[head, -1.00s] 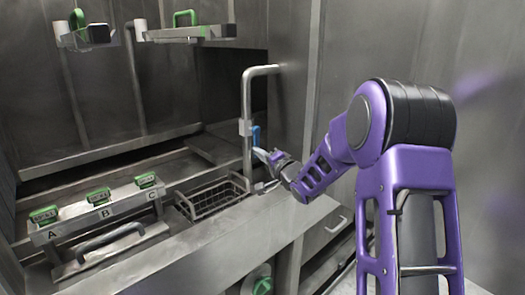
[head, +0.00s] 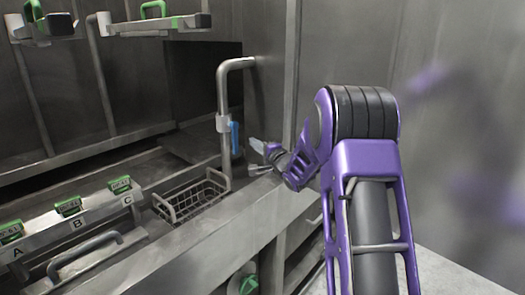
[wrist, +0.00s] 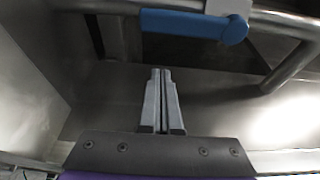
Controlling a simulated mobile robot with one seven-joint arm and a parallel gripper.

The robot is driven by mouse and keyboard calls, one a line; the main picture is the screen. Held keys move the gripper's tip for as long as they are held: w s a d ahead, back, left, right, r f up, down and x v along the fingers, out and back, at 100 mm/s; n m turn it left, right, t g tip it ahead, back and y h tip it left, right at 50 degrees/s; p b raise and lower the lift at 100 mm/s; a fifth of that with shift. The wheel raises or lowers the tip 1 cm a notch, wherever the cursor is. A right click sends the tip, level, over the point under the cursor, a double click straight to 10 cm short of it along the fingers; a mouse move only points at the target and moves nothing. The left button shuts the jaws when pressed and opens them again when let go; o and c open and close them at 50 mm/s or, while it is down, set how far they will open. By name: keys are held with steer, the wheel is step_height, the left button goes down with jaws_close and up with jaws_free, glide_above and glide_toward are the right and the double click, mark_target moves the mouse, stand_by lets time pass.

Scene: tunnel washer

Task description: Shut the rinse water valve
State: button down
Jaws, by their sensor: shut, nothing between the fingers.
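The blue lever (head: 235,137) of the valve sits on the right side of an upright grey pipe (head: 223,110). It hangs straight up and down, in line with the pipe. In the wrist view the blue lever (wrist: 190,23) lies across the top, along the pipe, ahead of the fingertips. My gripper (head: 252,142) is just right of the lever, with a small gap between them. In the wrist view my gripper's fingers (wrist: 160,72) are together and empty. The valve body is partly hidden behind the lever.
A wire basket (head: 190,195) stands in the trough left of the pipe. A rail with green clips (head: 68,206) marked A, B and C is at the lower left. A green knob (head: 246,283) is low on the front panel. A metal wall stands behind my arm.

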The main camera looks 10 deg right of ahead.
mark_target(235, 139)
steer(key=shift+s+a, duration=0.3)
steer(key=shift+a, duration=0.6)
steer(key=shift+s+a, duration=0.25)
steer(key=shift+a, duration=0.65)
